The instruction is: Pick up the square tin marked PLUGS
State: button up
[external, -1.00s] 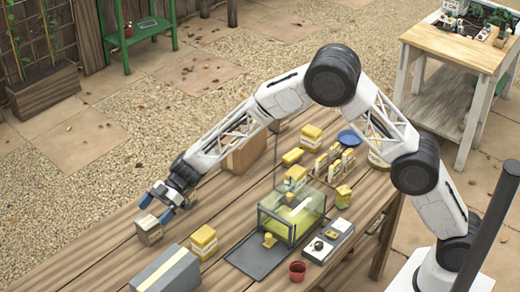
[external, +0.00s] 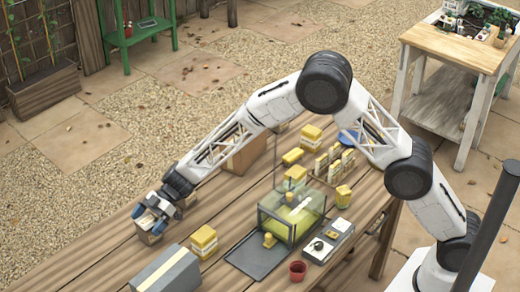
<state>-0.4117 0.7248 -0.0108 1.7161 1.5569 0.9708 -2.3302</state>
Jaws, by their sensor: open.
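My gripper (external: 152,215) is open, its blue fingertips pointing down at the far left of the table. A yellow tin with a pale label (external: 204,242) stands to the right of the gripper.
A grey box with a pale stripe (external: 166,272) lies at the front. A glass case (external: 290,218), a dark tray (external: 258,257) and a red pot (external: 298,271) stand to the right. Several yellow packs and a cardboard box (external: 245,155) are farther back. The left planks are clear.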

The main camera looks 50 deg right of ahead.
jog(key=c, duration=1.2)
jog(key=shift+o, duration=0.2)
jog(key=shift+r, duration=0.1)
jog(key=shift+r, duration=4.95)
